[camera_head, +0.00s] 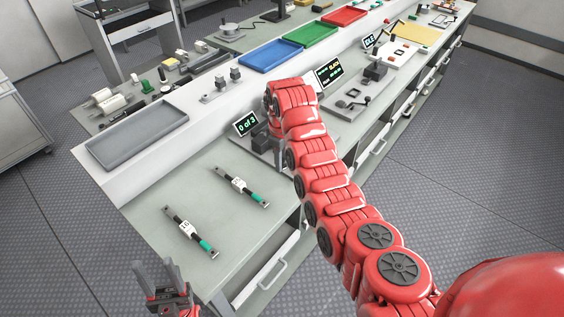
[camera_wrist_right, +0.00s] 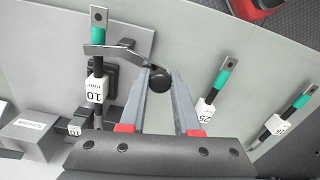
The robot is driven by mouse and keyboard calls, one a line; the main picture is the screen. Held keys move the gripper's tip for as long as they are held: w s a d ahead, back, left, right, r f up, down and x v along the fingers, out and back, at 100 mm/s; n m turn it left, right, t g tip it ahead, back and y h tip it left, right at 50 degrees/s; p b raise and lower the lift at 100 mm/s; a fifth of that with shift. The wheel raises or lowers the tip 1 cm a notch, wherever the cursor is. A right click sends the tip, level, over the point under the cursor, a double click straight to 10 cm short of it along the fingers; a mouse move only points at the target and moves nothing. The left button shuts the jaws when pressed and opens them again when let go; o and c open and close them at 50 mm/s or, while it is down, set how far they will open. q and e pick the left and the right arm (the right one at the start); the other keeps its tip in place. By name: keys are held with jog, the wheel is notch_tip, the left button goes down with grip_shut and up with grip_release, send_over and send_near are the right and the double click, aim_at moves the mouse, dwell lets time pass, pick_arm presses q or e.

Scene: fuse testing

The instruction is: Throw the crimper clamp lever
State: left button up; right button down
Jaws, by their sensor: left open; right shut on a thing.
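In the right wrist view, my right gripper (camera_wrist_right: 160,82) is shut on the round black knob (camera_wrist_right: 161,79) of the crimper clamp lever. The lever's grey bar (camera_wrist_right: 104,50) runs left from the knob, across a fuse link labelled 10 (camera_wrist_right: 96,88) with a green band, which lies in the crimper (camera_wrist_right: 112,82). In the head view, my right arm hides the right gripper and most of the crimper; part of its dark base (camera_head: 262,141) shows beside the "0 of 3" display (camera_head: 246,123). My left gripper (camera_head: 163,282) is open and empty at the lower left, off the bench's front edge.
Two more green-banded fuse links lie on the bench, one nearer the crimper (camera_head: 242,187) and one further left (camera_head: 190,230). A grey tray (camera_head: 122,151) and blue (camera_head: 270,56), green (camera_head: 305,33) and red (camera_head: 344,15) trays line the raised shelf. Bench around the links is clear.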

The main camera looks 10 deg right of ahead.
jog(key=c, duration=0.6)
grip_release()
notch_tip(320, 180, up, 6)
jog(key=shift+d+p, duration=0.15)
jog(key=shift+p, duration=1.05)
notch_tip(320, 180, up, 11)
jog(key=shift+r+b, duration=0.2)
jog(key=shift+b, duration=0.85)
